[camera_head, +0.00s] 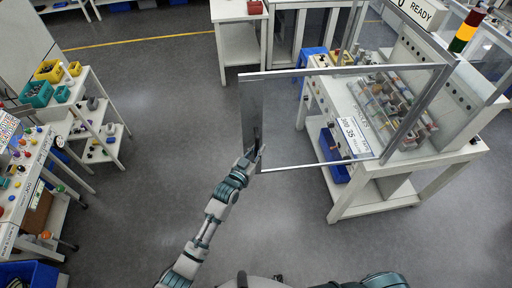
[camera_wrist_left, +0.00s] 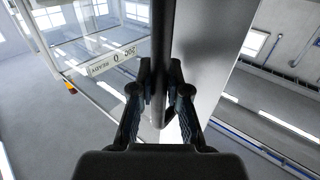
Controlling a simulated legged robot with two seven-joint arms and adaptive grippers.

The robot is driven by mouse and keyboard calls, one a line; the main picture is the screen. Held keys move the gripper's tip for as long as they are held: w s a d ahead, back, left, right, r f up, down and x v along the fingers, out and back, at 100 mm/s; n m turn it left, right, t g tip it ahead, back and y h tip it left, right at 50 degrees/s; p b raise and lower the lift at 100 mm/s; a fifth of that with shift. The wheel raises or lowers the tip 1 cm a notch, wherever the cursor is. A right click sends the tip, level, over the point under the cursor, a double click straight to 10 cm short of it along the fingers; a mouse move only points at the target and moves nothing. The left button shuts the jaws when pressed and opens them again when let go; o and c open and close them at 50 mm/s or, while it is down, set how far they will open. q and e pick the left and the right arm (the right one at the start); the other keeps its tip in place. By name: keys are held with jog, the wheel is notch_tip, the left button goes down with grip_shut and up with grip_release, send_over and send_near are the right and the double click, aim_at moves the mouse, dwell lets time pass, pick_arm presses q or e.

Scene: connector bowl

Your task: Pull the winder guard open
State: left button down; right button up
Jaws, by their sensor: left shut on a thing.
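The winder guard (camera_head: 343,71) is a clear panel in a metal frame, swung out from the white winder machine (camera_head: 405,161) at the right of the head view. Its hinge side is near the machine's signal tower, and its free edge is a wide grey upright toward the middle. My left gripper (camera_head: 257,150) is at the lower part of that free edge. In the left wrist view its fingers (camera_wrist_left: 160,95) are shut on a dark vertical handle bar (camera_wrist_left: 162,45) beside the grey edge plate (camera_wrist_left: 200,60). My right gripper is not in view.
Shelves with yellow and teal bins (camera_head: 48,70) stand at the left, next to a bench with colored knobs (camera_head: 22,185). A white table (camera_head: 238,45) stands at the back. A blue bin (camera_head: 334,158) sits under the machine. The grey floor between is clear.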

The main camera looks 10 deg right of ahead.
pick_arm(q)
jog(key=shift+r, duration=0.2)
jog(key=c, duration=1.1)
grip_release()
jog(key=shift+c, duration=0.2)
jog(key=shift+a+f, duration=0.1)
jog(key=shift+s+a, duration=0.15)
jog(key=shift+s, duration=0.05)
jog(key=v, duration=1.1)
jog(key=shift+s+a, duration=0.2)
jog(key=shift+a, duration=0.1)
jog(key=shift+d, duration=0.15)
